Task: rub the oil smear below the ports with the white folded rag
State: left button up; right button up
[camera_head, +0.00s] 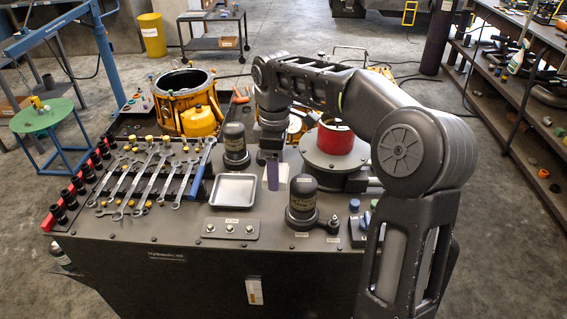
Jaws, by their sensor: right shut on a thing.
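My right arm reaches in from the right over the bench, and my right gripper (272,158) points down near the middle of the bench top. It is shut on what looks like the white folded rag (283,171), which shows only in part behind a dark bluish finger or block. A plate with three round metal ports (231,228) lies on the front part of the bench top, nearer than the gripper. I cannot make out an oil smear clearly. My left gripper is out of view.
An empty metal tray (234,191) lies left of the gripper. Dark filter cans stand behind the tray (235,145) and in front of the gripper (302,200). Several wrenches (150,180) and a row of sockets lie left. A round housing with a red part (335,137) stands to the right.

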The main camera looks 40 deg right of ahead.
jog(key=a+f+m, duration=0.3)
jog(key=a, duration=0.2)
jog(key=w+a+f+m, duration=0.1)
jog(key=a+f+m, duration=0.2)
jog(key=a+f, duration=0.1)
jog(key=w+a+f+m, duration=0.1)
jog(key=a+f+m, duration=0.2)
jog(key=a, duration=0.3)
jog(key=shift+w+f+m, duration=0.2)
jog(key=shift+f+m, duration=0.05)
jog(key=shift+m, duration=0.05)
